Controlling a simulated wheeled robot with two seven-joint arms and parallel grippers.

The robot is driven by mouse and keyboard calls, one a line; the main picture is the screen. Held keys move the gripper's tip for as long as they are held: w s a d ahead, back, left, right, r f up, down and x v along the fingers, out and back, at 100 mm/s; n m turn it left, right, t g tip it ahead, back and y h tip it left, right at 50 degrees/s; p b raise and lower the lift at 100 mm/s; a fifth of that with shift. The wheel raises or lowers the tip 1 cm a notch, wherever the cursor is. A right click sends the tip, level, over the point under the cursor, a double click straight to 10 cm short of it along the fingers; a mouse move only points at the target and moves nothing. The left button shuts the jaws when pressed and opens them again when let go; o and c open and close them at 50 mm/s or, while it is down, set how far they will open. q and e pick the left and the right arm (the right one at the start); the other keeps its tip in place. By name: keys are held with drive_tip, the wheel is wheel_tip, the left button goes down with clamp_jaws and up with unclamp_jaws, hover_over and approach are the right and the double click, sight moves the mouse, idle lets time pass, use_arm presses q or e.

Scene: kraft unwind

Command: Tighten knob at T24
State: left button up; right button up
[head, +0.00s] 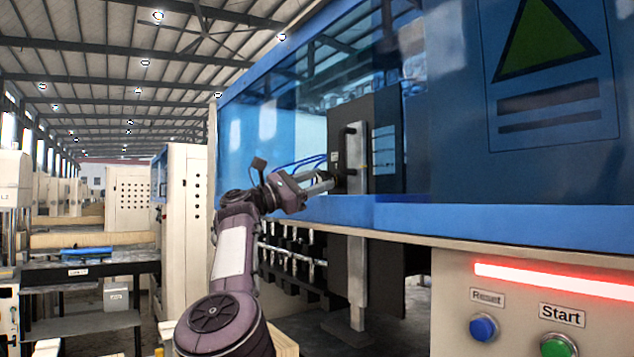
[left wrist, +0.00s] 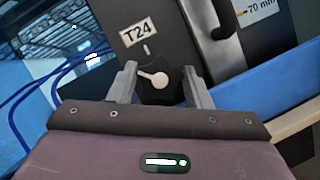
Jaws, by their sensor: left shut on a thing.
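The black knob (left wrist: 158,80) shows in the left wrist view, below a white label (left wrist: 138,32) that reads T24. The knob has a pale round centre with a pale pointer line toward its upper left. My left gripper (left wrist: 160,85) has one finger on each side of the knob and is shut on it. In the head view my left gripper (head: 325,182) reaches to the dark panel (head: 383,130) inside the blue machine, and the knob is hard to make out there. My right gripper is not in view.
The blue machine frame (head: 400,216) runs just below my left gripper. A metal handle bar (head: 355,150) stands close to its right. Blue hoses (left wrist: 20,110) hang at the left. Reset (head: 483,327) and Start (head: 558,345) buttons sit at the lower right.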

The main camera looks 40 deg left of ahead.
use_arm(q)
drive_tip(key=shift+f, duration=0.1)
drive_tip(key=o, duration=1)
drive_tip(key=shift+s, duration=0.15)
drive_tip(key=shift+s+a+f+b, duration=0.2)
drive_tip(key=shift+b, duration=0.2)
drive_tip(key=b+v, duration=0.4)
drive_tip(key=v, duration=0.3)
drive_tip(key=shift+s+b, duration=0.15)
drive_tip(key=shift+b, duration=0.15)
drive_tip(key=shift+r, duration=0.1)
